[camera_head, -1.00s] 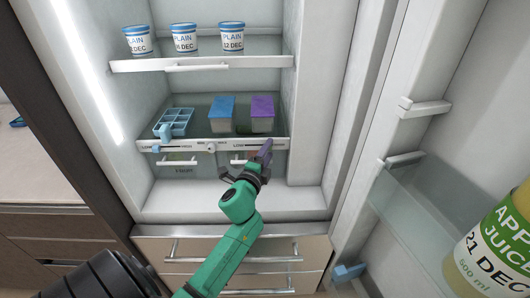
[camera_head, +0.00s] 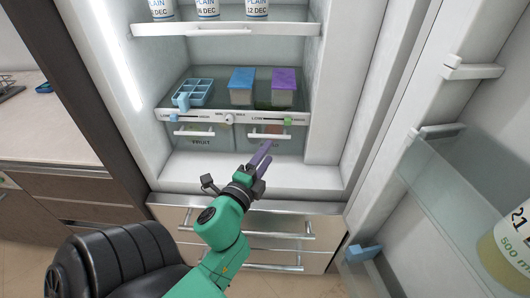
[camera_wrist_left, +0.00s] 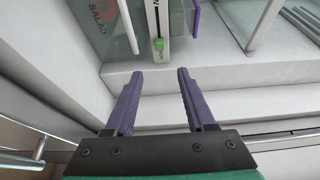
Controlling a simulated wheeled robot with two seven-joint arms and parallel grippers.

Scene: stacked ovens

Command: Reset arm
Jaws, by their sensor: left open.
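My left arm, green with a black wrist, reaches in from the bottom of the head view. Its left gripper (camera_head: 262,160) has purple fingers and is in front of the fridge's lower white ledge, below the drawers. In the left wrist view the gripper (camera_wrist_left: 157,100) is open, with its two fingers apart and nothing between them. The fingers point at the white fridge floor and the drawer fronts. My right gripper is in neither view.
The fridge is open. A glass shelf (camera_head: 235,117) holds a blue ice tray (camera_head: 194,93), a blue-lidded box (camera_head: 242,86) and a purple-lidded box (camera_head: 284,88). Tubs stand above. The door at right holds a juice bottle (camera_head: 505,250). Closed drawers (camera_head: 290,255) lie below.

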